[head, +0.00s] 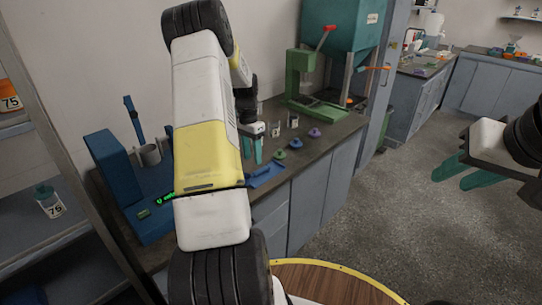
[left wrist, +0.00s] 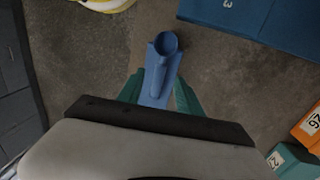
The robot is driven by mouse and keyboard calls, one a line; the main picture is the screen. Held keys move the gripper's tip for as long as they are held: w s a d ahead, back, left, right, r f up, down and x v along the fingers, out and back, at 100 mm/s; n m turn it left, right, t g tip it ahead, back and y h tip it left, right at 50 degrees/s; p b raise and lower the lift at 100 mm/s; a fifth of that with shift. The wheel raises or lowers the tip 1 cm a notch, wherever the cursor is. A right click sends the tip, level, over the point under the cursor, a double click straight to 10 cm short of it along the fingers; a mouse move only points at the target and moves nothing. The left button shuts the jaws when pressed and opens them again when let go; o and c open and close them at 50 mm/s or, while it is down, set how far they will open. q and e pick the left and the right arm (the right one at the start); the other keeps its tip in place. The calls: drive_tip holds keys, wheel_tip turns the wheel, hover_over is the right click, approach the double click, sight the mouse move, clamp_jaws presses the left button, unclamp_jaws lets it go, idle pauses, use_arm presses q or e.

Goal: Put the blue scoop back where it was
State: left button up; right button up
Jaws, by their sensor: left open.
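The blue scoop (left wrist: 160,68) shows in the left wrist view, with its round cup away from me and its handle running back between the fingers of my left gripper (left wrist: 158,95). The teal fingers stand on either side of the handle, open; I cannot tell whether they touch it. In the head view my left gripper (head: 252,150) points down over the bench. A flat blue piece (head: 266,174) lies just below it at the front edge; I cannot tell whether this is the scoop. My right gripper (head: 465,172) is open and empty over the floor.
A blue device (head: 112,168) stands on the bench at the left with a grey cup (head: 149,155) nearby. Green (head: 280,155) and purple (head: 314,133) lids lie right of my left gripper. A green press (head: 302,80) stands behind. The floor at right is clear.

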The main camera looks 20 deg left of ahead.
use_arm(q)
drive_tip(key=s+d+r+t, duration=0.15)
drive_tip(key=d+r, duration=0.25)
drive_tip(key=r, duration=0.5)
drive_tip(key=s+d+r, duration=0.2)
drive_tip(key=d+r, duration=0.1)
drive_tip(key=r, duration=0.6)
drive_tip(key=s+d+r+n+t, duration=0.2)
drive_tip(key=s+d, duration=0.5)
drive_tip(key=s, duration=0.4)
drive_tip(key=s+d+r+n+t+h, duration=0.1)
drive_tip(key=s+d+r+n+t, duration=0.1)
drive_tip(key=s+d+r, duration=0.3)
drive_tip(key=s+d+t, duration=0.1)
drive_tip(key=s+d, duration=0.2)
drive_tip(key=s, duration=0.3)
drive_tip(key=shift+s+d+r, duration=0.2)
drive_tip(key=shift+s+r, duration=0.05)
drive_tip(key=shift+s, duration=0.05)
drive_tip(key=shift+t, duration=0.25)
